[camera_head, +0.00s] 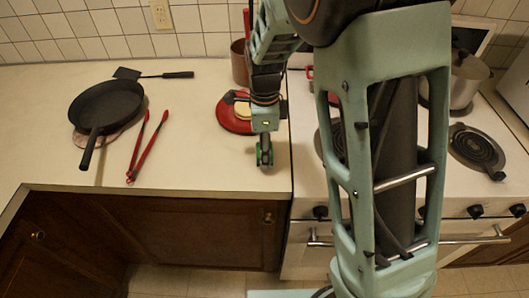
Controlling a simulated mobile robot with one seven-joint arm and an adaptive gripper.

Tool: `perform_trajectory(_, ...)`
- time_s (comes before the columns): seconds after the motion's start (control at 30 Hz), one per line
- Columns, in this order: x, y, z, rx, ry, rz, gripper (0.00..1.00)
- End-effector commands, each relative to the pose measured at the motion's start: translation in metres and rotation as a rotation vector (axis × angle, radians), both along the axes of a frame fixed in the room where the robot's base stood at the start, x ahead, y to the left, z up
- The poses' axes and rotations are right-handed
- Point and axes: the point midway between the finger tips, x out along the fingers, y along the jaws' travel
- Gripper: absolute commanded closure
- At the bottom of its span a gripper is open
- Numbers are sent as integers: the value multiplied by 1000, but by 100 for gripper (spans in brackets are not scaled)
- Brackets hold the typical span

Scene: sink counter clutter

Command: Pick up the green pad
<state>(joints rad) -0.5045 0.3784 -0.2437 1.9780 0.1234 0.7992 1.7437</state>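My gripper (264,158) points down low over the counter near its front edge, left of the stove. A small bit of the green pad (259,156) shows right at the fingertips. Most of the pad is hidden behind the dark fingers. I see the fingers almost edge-on, so I cannot tell whether they are closed on the pad or only around it. I also cannot tell whether the pad touches the counter.
A brown pot (239,64) stands farther back. Red tongs (138,150), a black pan (107,104) and a black spatula (150,75) lie left. The counter between tongs and gripper is clear.

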Motion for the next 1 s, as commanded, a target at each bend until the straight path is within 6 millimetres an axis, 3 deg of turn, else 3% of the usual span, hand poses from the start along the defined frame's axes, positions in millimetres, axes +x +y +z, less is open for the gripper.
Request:
perform_trajectory(0.2,0,0,0,0,0,0,72)
perform_trajectory(0.57,0,0,5,0,-1,0,72)
perform_trajectory(0.87,0,1,35,1,-1,1,72)
perform_trajectory(1.0,-15,-10,62,3,-2,-1,72)
